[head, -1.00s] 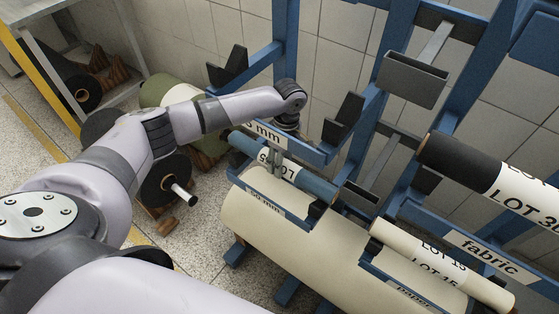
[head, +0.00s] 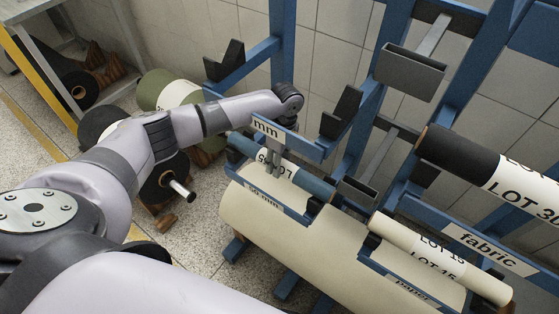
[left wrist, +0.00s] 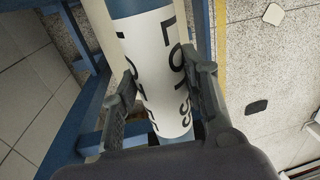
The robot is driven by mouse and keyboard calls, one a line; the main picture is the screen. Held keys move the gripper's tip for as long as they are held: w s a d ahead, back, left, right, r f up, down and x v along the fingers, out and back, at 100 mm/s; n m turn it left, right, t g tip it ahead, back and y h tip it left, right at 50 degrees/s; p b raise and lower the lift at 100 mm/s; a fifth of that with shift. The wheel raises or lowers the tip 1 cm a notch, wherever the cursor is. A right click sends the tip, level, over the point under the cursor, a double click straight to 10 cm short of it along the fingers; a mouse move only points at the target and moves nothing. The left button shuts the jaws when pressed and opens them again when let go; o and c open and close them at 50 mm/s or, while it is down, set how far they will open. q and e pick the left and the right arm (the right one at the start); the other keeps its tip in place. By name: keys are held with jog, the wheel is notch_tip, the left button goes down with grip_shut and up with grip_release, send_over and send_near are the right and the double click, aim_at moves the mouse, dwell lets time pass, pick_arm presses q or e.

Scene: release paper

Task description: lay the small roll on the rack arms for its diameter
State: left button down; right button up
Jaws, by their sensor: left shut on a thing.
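The small roll (head: 318,187) is blue with a white label reading LOT 55. My left gripper (head: 274,160) is shut around its label part from above. In the left wrist view the roll (left wrist: 152,60) runs between the two dark fingers (left wrist: 162,80). In the head view it lies just above a lower blue rack arm with a "50 mm" label (head: 268,197) and below an upper arm labelled "mm" (head: 267,129). I cannot tell whether the roll touches the lower arm. My right gripper is not in view.
A large cream roll (head: 290,235) lies below the small roll. A cream LOT 15 roll (head: 400,238) sits on the paper arms, and a black LOT 30 roll (head: 455,160) is at the right.

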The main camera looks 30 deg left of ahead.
pick_arm(q)
jog(key=shift+f, duration=0.1)
jog(key=c, duration=0.9)
grip_release()
jog(key=shift+o, duration=0.2)
